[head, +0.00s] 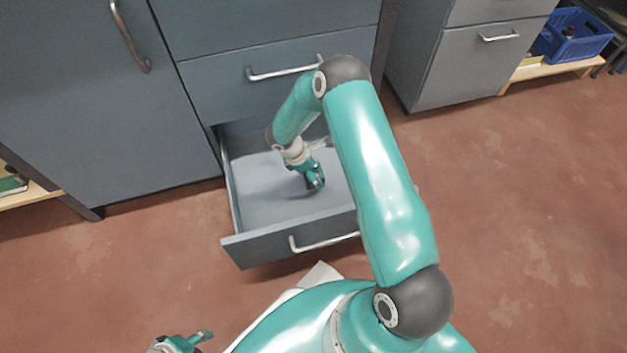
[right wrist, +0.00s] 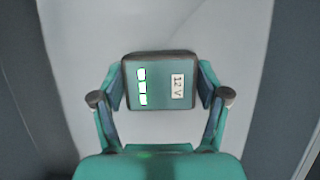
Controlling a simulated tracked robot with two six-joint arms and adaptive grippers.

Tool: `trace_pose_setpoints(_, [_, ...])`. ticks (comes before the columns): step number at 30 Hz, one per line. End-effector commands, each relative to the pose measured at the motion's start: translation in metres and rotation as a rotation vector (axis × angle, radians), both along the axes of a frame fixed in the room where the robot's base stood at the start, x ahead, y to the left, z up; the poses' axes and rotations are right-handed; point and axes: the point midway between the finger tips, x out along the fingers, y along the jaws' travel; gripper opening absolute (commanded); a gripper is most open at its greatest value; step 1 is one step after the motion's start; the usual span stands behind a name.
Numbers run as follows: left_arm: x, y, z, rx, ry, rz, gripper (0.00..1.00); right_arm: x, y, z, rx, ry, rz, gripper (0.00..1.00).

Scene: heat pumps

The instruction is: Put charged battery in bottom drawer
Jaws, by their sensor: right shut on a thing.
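The bottom drawer (head: 262,247) is pulled open below the grey cabinet, and its light floor looks empty apart from my gripper. My right gripper (head: 315,183) reaches down inside the drawer. In the right wrist view my right gripper (right wrist: 160,92) is shut on the battery (right wrist: 160,82), a dark teal block with several lit green-white bars and a "12V" label. The drawer floor (right wrist: 90,40) shows behind it; I cannot tell whether the battery touches it. In the head view the battery is hard to make out. My left gripper (head: 185,340) is at the bottom edge, apart from the drawer.
A closed drawer (head: 240,90) with a metal handle sits above the open one. A tall cabinet door (head: 90,100) is at left. Another grey cabinet (head: 465,65) and a blue crate (head: 572,38) stand at right. The red floor is clear at right.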

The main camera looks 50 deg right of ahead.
Motion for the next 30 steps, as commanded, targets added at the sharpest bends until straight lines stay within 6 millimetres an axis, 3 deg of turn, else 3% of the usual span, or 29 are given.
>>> trace_pose_setpoints(9, [0.000,0.000,-0.018,0.000,0.000,0.000,0.40,0.000,0.000,-0.040,0.000,0.000,0.000,0.23])
trace_pose_setpoints(20, [0.000,0.000,-0.019,0.000,0.000,0.000,0.40,0.000,0.000,-0.043,0.000,-0.001,0.000,0.23])
trace_pose_setpoints(21, [0.000,0.000,-0.018,0.000,0.000,0.000,0.40,0.000,0.000,-0.042,0.000,0.000,0.000,0.79])
trace_pose_setpoints(25, [0.000,0.000,-0.018,0.000,0.000,0.000,0.40,0.000,0.000,-0.042,0.000,0.001,0.000,1.00])
trace_pose_setpoints(30, [0.000,0.000,-0.018,0.000,0.000,0.000,0.40,0.000,0.000,-0.042,0.000,0.001,0.000,1.00])
